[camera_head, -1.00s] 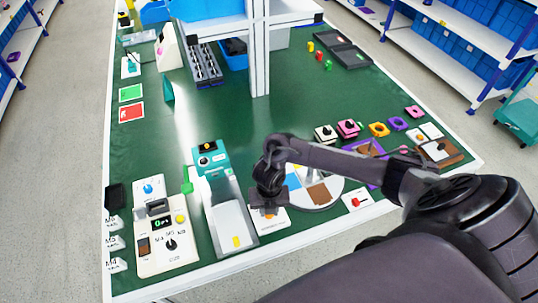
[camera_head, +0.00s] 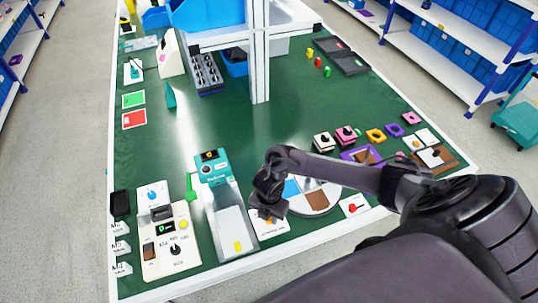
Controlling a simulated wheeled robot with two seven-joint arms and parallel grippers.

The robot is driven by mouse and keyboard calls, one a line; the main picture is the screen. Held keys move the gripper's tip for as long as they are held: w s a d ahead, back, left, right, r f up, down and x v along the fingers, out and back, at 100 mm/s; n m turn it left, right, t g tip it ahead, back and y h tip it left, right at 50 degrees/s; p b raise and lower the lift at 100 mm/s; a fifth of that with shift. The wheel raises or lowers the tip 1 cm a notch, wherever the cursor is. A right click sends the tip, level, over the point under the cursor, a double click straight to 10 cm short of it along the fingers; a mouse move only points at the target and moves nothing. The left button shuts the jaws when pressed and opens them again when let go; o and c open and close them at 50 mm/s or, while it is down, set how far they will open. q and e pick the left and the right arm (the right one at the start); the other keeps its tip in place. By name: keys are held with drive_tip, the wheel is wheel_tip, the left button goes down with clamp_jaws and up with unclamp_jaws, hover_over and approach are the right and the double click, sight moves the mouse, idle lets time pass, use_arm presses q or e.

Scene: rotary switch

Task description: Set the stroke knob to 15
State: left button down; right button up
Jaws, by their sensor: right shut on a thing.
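My right gripper (camera_head: 268,211) points down over a small white plate (camera_head: 272,231) near the front edge of the green table. It is shut on the stroke knob on that plate. The knob is mostly hidden by the fingers, and the small print on the plate is too small to read, so its setting cannot be told. My left gripper is not in view.
Left of the plate stands a teal and white device (camera_head: 230,222) with a long tray. Further left is a panel (camera_head: 165,240) with a black knob. A round disc (camera_head: 318,203) lies close on the right. The table's middle (camera_head: 205,125) is clear.

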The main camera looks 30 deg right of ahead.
drive_tip(key=shift+w, duration=0.1)
drive_tip(key=o, duration=1)
wheel_tip(320, 180, up, 8)
drive_tip(key=shift+f, duration=0.1)
idle(0.4)
